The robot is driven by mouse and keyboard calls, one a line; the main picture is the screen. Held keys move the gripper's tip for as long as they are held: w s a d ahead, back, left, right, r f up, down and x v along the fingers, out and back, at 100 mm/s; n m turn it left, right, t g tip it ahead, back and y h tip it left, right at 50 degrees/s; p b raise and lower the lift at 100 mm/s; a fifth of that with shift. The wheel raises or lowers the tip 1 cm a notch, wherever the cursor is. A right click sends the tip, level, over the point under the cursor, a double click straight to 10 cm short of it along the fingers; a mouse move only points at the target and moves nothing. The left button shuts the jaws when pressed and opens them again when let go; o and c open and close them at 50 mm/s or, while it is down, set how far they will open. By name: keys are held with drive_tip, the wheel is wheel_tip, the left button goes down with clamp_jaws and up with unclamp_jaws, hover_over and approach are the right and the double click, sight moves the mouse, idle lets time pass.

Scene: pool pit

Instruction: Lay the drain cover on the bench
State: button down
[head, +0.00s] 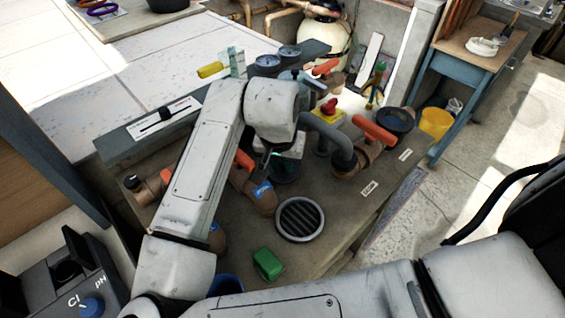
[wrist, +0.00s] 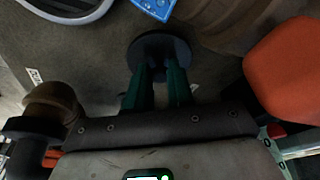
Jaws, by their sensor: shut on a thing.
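My gripper (wrist: 160,82) has its green fingers shut on a dark round disc (wrist: 160,47), which I take to be the drain cover. The disc's flat face shows beyond the fingertips in the wrist view. In the head view the disc (head: 285,170) is a dark round shape below my wrist, partly hidden by it. The frames do not show clearly whether it touches the surface below. A round slatted drain grate (head: 299,220) with a pale grey rim lies in front of it. The bench (head: 478,50), with a wooden top and blue legs, stands at the upper right.
Brown pipes with orange handles (head: 374,132) stand close to the right of my gripper. A red knob (head: 329,108) is behind. A green block (head: 267,264) lies in front of the grate. A yellow bucket (head: 436,122) stands by the bench. A white item (head: 484,46) lies on the bench.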

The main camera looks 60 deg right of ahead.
drive_tip(key=shift+f, duration=0.5)
drive_tip(key=shift+f, duration=0.15)
drive_tip(key=c, duration=1)
unclamp_jaws()
drive_tip(key=v, duration=1.2)
drive_tip(key=shift+s, duration=0.1)
